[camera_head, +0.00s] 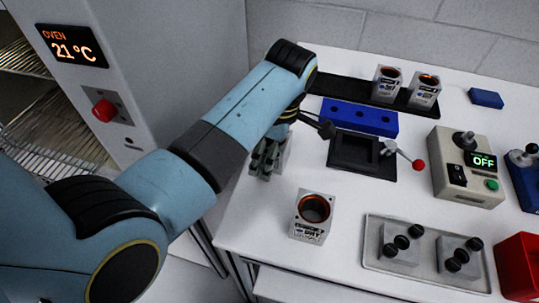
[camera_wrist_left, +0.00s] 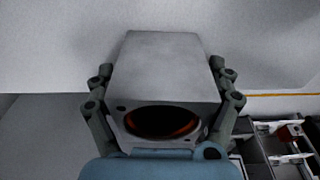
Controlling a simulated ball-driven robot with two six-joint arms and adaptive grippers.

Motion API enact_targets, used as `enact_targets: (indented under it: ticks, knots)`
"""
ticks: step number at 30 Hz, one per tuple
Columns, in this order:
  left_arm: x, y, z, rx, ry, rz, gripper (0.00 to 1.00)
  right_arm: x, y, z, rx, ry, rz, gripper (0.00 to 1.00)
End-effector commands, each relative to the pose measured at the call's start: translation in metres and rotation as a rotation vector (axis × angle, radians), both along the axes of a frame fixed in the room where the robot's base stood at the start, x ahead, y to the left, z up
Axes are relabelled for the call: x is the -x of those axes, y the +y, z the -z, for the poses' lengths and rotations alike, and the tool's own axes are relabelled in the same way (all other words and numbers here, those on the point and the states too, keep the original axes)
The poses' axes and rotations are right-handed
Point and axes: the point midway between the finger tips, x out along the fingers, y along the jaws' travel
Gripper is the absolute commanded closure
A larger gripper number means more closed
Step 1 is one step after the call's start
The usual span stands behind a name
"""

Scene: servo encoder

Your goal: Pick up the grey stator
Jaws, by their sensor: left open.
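A grey stator (camera_wrist_left: 170,75), a square metal block with a round, orange-lined bore, fills the middle of the left wrist view. My left gripper (camera_wrist_left: 165,88) is open, with one finger on each side of this block; contact cannot be told. In the head view my left gripper (camera_head: 268,157) is at the table's left edge, and its arm and fingers hide most of the block. Another grey stator (camera_head: 311,227) with a dark label stands upright on the table in front of it. Two more grey stators (camera_head: 386,85) (camera_head: 424,91) stand at the back. My right gripper is not in view.
A black strip (camera_head: 340,88) carries the back stators. A blue block with holes (camera_head: 360,117), a black fixture with a red-knobbed lever (camera_head: 362,152) and a switch box reading OFF (camera_head: 467,180) stand right. A metal tray (camera_head: 375,262) holds rotor-like parts. The oven (camera_head: 160,50) is left.

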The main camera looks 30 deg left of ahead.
Motion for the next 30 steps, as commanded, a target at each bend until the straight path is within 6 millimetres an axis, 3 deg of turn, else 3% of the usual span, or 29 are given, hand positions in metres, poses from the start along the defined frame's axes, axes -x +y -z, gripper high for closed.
enact_targets:
  ticks: [6,25,30]
  knots:
    - [0.000,0.000,-0.001,0.001,-0.001,-0.001,0.13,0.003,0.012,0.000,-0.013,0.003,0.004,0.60]
    - [0.001,0.000,0.000,-0.001,0.001,0.000,0.96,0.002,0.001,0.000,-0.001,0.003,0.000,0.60]
    - [0.000,0.000,0.000,-0.001,0.001,-0.001,0.97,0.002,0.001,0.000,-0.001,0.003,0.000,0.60]
